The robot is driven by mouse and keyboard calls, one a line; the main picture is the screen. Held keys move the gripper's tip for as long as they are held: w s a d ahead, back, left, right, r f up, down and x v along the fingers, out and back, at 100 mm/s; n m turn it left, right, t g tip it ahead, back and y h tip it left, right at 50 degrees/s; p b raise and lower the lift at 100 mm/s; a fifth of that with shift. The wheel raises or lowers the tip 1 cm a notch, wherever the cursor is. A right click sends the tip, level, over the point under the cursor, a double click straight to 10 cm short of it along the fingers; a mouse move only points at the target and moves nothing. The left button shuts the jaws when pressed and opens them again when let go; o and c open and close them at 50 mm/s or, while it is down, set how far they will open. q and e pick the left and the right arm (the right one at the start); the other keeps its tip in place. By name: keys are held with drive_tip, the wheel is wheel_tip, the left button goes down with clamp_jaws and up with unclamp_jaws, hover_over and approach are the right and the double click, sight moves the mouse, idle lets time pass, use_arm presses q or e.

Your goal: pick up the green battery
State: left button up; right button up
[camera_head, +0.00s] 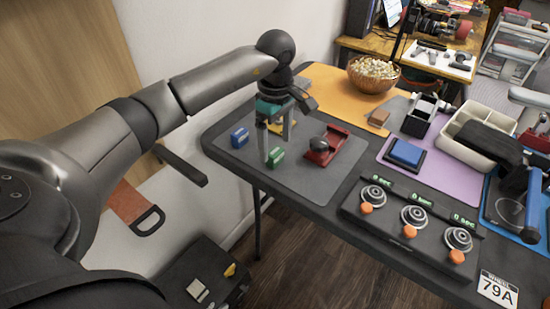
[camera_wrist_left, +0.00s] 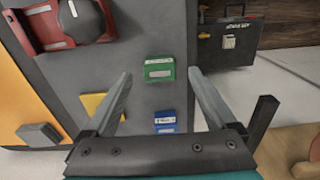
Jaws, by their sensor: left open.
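The green battery (camera_head: 276,157) is a small block on the grey mat (camera_head: 310,180), near the mat's front edge. In the left wrist view the green battery (camera_wrist_left: 159,68) lies between and beyond the fingertips. My left gripper (camera_head: 277,147) points down above it, open, with nothing between its fingers. In the left wrist view the open fingers (camera_wrist_left: 160,74) spread to either side of the battery, apart from it. My right gripper is not in view.
A blue battery (camera_head: 239,137) and a yellow block (camera_head: 276,127) lie close by on the mat. A red holder (camera_head: 328,148) stands to the right. A three-dial timer panel (camera_head: 410,218) sits further right. A black case (camera_wrist_left: 255,45) is beyond the table edge.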

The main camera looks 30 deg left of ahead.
sight(275, 151)
use_arm(q)
wheel_tip(275, 151, down, 2)
drive_tip(key=shift+a+b, duration=0.1)
drive_tip(key=shift+b, duration=0.25)
drive_tip(key=shift+f+b, duration=0.3)
drive_tip(key=shift+f, duration=0.6)
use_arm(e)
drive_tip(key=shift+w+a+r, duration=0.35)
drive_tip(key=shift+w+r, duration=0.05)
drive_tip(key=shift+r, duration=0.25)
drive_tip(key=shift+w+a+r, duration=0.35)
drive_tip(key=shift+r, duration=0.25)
use_arm(q)
drive_tip(key=shift+c, duration=0.3)
clamp_jaws()
